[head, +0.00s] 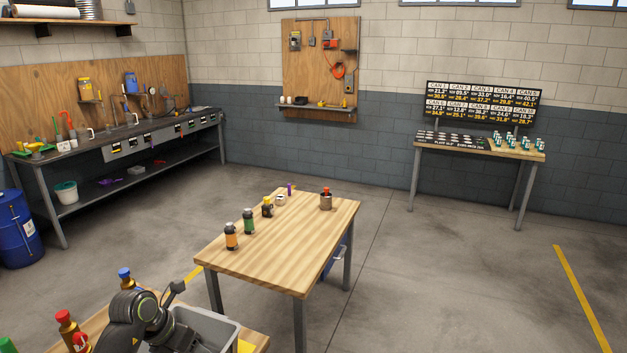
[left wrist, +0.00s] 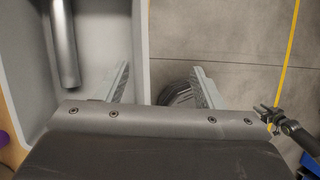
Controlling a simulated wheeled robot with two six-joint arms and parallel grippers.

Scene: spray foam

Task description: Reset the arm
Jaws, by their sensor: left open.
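My left gripper (left wrist: 161,72) is open in the left wrist view, with its two grey fingers apart and nothing held between them. The left finger overlaps the rim of a grey bin (left wrist: 140,40), and the right finger shows over the floor. A grey cylinder (left wrist: 62,45) lies inside the bin. In the head view, a dark arm of mine is folded at the bottom left, beside the grey bin (head: 236,338); its fingers cannot be made out there. My right gripper is not seen.
Cans with red (head: 66,318) and blue (head: 124,273) caps stand around the arm on the near table. A wooden table (head: 300,250) ahead bears several small bottles and a red-topped can (head: 326,200). A workbench (head: 130,135) lines the left wall. Floor at right (head: 460,290) is clear.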

